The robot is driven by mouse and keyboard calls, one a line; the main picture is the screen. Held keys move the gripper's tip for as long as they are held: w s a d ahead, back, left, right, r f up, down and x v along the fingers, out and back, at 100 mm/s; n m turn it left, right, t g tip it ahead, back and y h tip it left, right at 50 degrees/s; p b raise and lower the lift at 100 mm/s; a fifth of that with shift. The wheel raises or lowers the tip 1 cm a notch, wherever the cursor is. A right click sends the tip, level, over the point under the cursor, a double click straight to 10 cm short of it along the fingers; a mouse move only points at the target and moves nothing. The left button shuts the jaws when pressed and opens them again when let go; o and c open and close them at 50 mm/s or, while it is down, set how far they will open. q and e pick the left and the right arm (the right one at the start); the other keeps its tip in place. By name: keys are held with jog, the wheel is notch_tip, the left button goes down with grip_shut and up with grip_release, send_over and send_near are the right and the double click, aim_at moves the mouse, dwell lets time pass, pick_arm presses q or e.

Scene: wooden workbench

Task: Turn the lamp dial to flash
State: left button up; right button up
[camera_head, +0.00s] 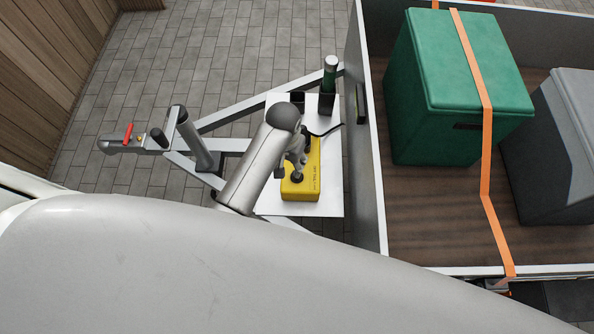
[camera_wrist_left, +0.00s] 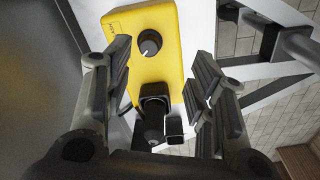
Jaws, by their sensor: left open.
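The lamp tester is a yellow box (camera_head: 312,184) on a white plate on the trailer's front frame. It also shows in the left wrist view (camera_wrist_left: 165,68). Its round dark dial (camera_wrist_left: 150,42) sits near the top end of the box in the left wrist view; the dial's setting is too small to read. A black socket or plug (camera_wrist_left: 155,97) is at the other end of the box. My left gripper (camera_head: 292,165) is open above the box. In the left wrist view its fingers (camera_wrist_left: 163,58) stand on either side of the box, with the dial between and beyond them. My right gripper is not in view.
The white plate (camera_head: 331,190) lies beside the trailer's grey wall (camera_head: 368,150).

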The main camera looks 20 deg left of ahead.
pick_arm(q)
jog(key=shift+g, duration=0.3)
jog(key=w+f, duration=0.1)
jog(key=f, duration=0.2)
jog(key=d+f+b, duration=0.1)
jog(key=f, duration=0.3)
jog(key=w+f+b, duration=0.1)
jog(key=f, duration=0.3)
jog(key=shift+w+d, duration=0.35)
jog(key=shift+f, duration=0.1)
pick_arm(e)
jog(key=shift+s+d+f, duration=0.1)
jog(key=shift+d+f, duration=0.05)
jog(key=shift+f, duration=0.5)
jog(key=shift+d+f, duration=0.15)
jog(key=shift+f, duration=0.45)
pick_arm(q)
jog(key=shift+c, duration=0.3)
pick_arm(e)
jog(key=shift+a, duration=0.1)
pick_arm(q)
jog(key=c, duration=1)
